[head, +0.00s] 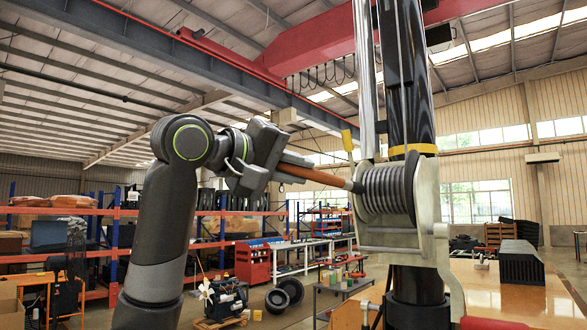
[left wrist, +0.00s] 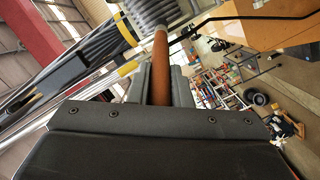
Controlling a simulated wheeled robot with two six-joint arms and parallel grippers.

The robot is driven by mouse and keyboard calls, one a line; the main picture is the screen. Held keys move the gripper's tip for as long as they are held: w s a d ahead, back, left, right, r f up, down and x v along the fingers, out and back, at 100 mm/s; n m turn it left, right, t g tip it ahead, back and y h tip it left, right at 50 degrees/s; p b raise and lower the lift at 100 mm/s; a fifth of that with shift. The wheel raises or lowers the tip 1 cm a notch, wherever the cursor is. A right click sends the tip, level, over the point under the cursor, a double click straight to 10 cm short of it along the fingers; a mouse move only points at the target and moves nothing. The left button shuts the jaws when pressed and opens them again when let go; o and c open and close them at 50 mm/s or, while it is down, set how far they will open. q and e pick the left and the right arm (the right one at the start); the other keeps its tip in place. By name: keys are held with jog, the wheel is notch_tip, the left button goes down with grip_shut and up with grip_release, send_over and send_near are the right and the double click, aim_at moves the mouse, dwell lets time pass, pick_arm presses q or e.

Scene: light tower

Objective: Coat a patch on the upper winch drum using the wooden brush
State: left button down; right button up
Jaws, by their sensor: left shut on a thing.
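My left gripper (head: 284,166) comes in from the left and is shut on the wooden brush (head: 318,175). The brush points right, and its dark tip meets the left edge of the grey, ribbed winch drum (head: 384,190) in the head view. I cannot tell whether the tip touches the drum. The drum sits in a pale metal frame on the black mast. In the left wrist view the brown handle (left wrist: 161,68) stands between my gripper fingers (left wrist: 160,85), with the drum (left wrist: 150,12) beyond it; the tip is hard to make out. My right gripper is not in view.
The black mast (head: 406,80) and a bright metal tube (head: 364,80) rise beside the drum. A wooden table (head: 490,290) with a black ribbed block (head: 521,262) is at the right. Shelves and a red cabinet (head: 253,262) stand farther back.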

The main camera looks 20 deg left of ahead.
pick_arm(q)
jog(key=shift+s+d+b, duration=1.05)
jog(key=shift+s+d, duration=0.4)
jog(key=shift+d, duration=2.15)
jog(key=shift+w+a+p, duration=0.1)
jog(key=shift+w+a, duration=0.4)
jog(key=shift+a, duration=0.75)
jog(key=shift+w+a+p, duration=0.15)
jog(key=shift+w+a, duration=0.4)
jog(key=shift+a, duration=0.7)
jog(key=shift+w+a+p, duration=0.1)
jog(key=shift+w+a, duration=0.4)
jog(key=shift+a, duration=0.75)
jog(key=shift+d, duration=0.1)
jog(key=shift+s, duration=0.1)
